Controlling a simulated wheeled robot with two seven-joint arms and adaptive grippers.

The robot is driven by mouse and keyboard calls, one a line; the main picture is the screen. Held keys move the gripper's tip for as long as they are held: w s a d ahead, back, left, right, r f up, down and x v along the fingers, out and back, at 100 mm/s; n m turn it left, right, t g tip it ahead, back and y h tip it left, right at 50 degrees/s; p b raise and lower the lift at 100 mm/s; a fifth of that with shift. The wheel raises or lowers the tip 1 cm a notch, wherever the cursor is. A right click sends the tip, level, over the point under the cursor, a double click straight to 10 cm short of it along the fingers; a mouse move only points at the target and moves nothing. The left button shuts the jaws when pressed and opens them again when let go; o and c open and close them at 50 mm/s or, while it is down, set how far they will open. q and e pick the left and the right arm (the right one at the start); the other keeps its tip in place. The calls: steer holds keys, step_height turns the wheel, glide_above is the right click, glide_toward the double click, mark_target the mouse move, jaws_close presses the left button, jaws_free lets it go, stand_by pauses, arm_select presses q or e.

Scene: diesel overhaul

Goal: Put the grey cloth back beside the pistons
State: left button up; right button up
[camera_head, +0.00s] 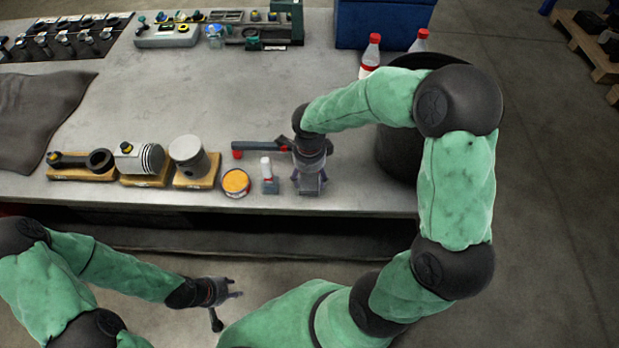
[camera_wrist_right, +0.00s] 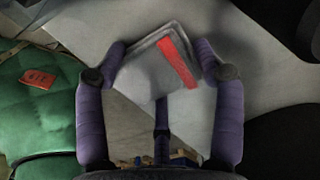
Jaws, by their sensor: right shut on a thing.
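My right gripper (camera_head: 311,188) is over the front part of the workbench, just right of the small parts. In the right wrist view its fingers (camera_wrist_right: 165,75) are closed on a grey, flat-looking piece with a red stripe, the folded grey cloth (camera_wrist_right: 148,72). In the head view the gripper mostly hides it. The pistons stand on wooden blocks along the bench's front edge: a light grey piston (camera_head: 187,152) and a piston lying on its side (camera_head: 140,157). My left gripper (camera_head: 232,289) is open and empty, low in front of the bench.
A dark grey sheet (camera_head: 35,110) drapes over the bench's left side. A connecting rod (camera_head: 85,161), an orange-topped tin (camera_head: 235,182), a small white-topped bottle (camera_head: 267,172) and a red-ended tool (camera_head: 255,147) line the front. Bottles (camera_head: 371,55) stand at the back right. The bench's middle is clear.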

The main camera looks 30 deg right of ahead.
mark_target(309, 177)
steer(key=shift+f, duration=0.45)
steer(key=shift+f, duration=0.1)
steer(key=o, duration=1.1)
steer(key=shift+r, duration=0.35)
step_height(309, 177, up, 12)
steer(key=p, duration=0.3)
steer(key=shift+f, duration=0.2)
